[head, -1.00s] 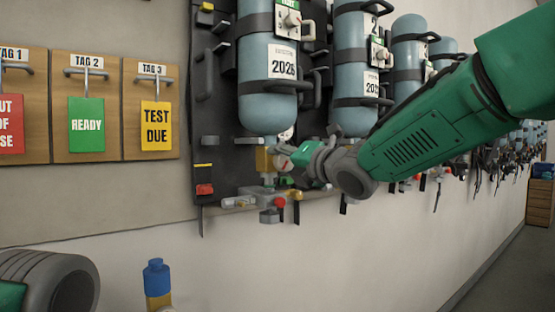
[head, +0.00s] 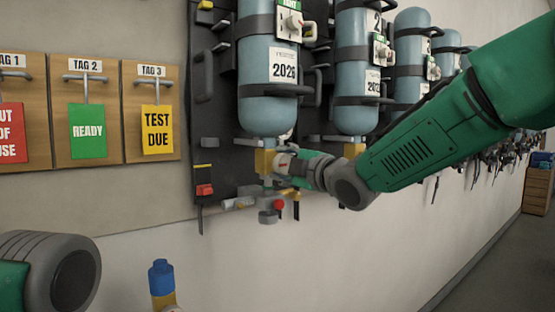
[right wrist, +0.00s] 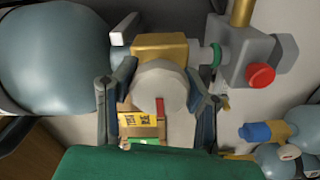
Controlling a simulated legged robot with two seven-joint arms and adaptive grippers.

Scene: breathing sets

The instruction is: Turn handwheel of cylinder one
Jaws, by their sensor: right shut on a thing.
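Cylinder one (head: 268,90), the nearest blue-grey cylinder, hangs upright on the dark rack with a brass valve block (head: 262,161) under it. Its pale round handwheel (head: 281,161) is on the right side of the block, partly hidden by my right gripper (head: 293,164). In the right wrist view, my right gripper (right wrist: 156,108) has a finger on either side of the handwheel (right wrist: 162,82) and is shut on it. A red mark shows on the wheel, and the brass block (right wrist: 160,50) is just behind it. My left gripper is not in view; only part of my left arm shows.
More cylinders (head: 357,90) hang to the right along the wall. A grey fitting with a red knob (right wrist: 261,77) sits close beside the valve. Tag boards (head: 88,130) are on the left. A blue-and-yellow object (head: 161,280) stands low in front.

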